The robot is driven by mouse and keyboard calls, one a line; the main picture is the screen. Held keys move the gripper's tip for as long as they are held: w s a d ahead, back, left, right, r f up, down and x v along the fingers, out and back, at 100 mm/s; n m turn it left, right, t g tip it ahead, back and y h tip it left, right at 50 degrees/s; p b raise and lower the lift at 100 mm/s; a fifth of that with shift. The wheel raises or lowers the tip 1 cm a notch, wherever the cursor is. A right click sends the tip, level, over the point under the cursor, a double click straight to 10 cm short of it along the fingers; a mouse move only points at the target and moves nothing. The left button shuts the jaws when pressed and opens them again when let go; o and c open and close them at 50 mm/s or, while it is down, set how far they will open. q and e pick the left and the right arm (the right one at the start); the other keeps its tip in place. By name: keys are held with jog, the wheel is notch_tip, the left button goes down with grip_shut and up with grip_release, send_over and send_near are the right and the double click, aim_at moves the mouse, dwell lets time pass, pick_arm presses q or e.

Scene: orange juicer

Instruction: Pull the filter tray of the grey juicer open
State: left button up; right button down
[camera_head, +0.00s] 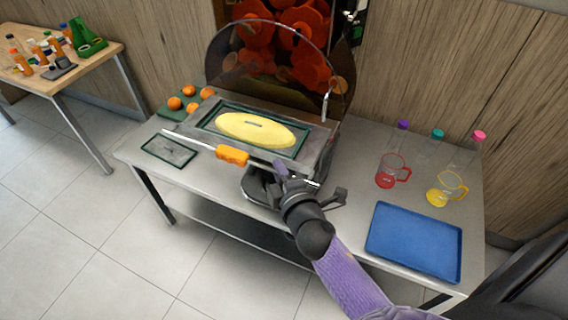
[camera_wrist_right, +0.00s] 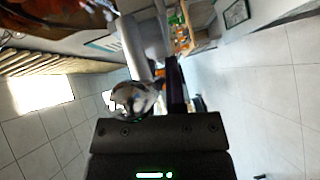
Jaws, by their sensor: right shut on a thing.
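The grey juicer (camera_head: 318,150) stands on the metal table under a clear curved cover. Its top holds a dark-green-rimmed tray (camera_head: 303,146) with a yellow oval piece (camera_head: 255,129) inside. A pale bar (camera_head: 193,141) with an orange grip (camera_head: 232,155) runs along the juicer's front edge; it looks like the filter tray's handle. My right gripper (camera_head: 281,170) is at this bar, right of the orange grip, and is shut on it. In the right wrist view a pale cylinder (camera_wrist_right: 134,48) and a shiny rounded part show at the fingers. The fingertips' contact is partly hidden. My left gripper is not in view.
A blue tray (camera_head: 415,242), a red jug (camera_head: 388,176) and a yellow jug (camera_head: 440,194) stand on the right. Several oranges (camera_head: 192,107) lie on a green board at the left. A small dark-rimmed tray (camera_head: 168,150) lies at the table's front left. Floor in front is free.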

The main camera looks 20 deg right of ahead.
jog(key=c, duration=0.7)
grip_release()
jog(key=s+r, duration=0.1)
jog(key=s, duration=0.8)
jog(key=shift+s+a+r, duration=0.15)
jog(key=shift+s+a, duration=0.15)
jog(key=shift+s, duration=0.05)
